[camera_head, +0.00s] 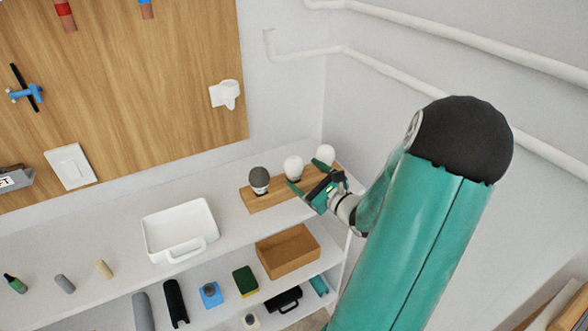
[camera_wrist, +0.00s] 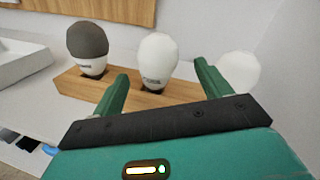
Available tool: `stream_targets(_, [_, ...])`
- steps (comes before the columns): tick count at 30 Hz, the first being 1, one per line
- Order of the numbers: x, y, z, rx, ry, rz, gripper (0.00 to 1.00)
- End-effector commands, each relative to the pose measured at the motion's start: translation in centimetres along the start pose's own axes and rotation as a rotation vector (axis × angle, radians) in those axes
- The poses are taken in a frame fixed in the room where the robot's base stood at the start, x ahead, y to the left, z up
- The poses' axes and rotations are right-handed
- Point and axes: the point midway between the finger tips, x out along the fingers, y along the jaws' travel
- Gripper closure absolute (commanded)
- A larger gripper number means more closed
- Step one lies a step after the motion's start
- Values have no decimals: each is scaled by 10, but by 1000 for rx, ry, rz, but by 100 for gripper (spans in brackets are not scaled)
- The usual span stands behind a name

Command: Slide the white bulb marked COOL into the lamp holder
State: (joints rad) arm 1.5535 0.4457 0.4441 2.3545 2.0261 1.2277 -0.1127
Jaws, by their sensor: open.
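Three bulbs stand upright in a row on a wooden block (camera_head: 265,200). One has a dark grey top (camera_head: 259,178), and the middle bulb (camera_head: 293,167) is white. The third bulb (camera_head: 325,154) is also white, at the right end. In the wrist view the middle bulb (camera_wrist: 156,60) shows between the spread fingers of my gripper (camera_wrist: 161,72), beyond their tips. It has small dark lettering, too blurred to read. My gripper (camera_head: 309,180) is open and empty. A white lamp holder (camera_head: 226,94) sits on the wooden wall panel.
A white tray (camera_head: 180,230) stands left of the block on the white shelf. A wooden box (camera_head: 288,252) and a green and yellow sponge (camera_head: 245,281) are on the lower shelf. A white switch plate (camera_head: 70,166) is on the panel. White pipes (camera_head: 355,58) run along the right wall.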

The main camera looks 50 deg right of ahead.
Motion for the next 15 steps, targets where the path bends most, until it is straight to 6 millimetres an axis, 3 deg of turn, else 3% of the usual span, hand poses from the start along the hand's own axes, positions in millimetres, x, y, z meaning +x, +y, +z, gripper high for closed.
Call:
stream_targets(9, [43, 1, 2, 1, -2, 1, 23])
stream_targets(15, [50, 1, 2, -1, 0, 1, 23])
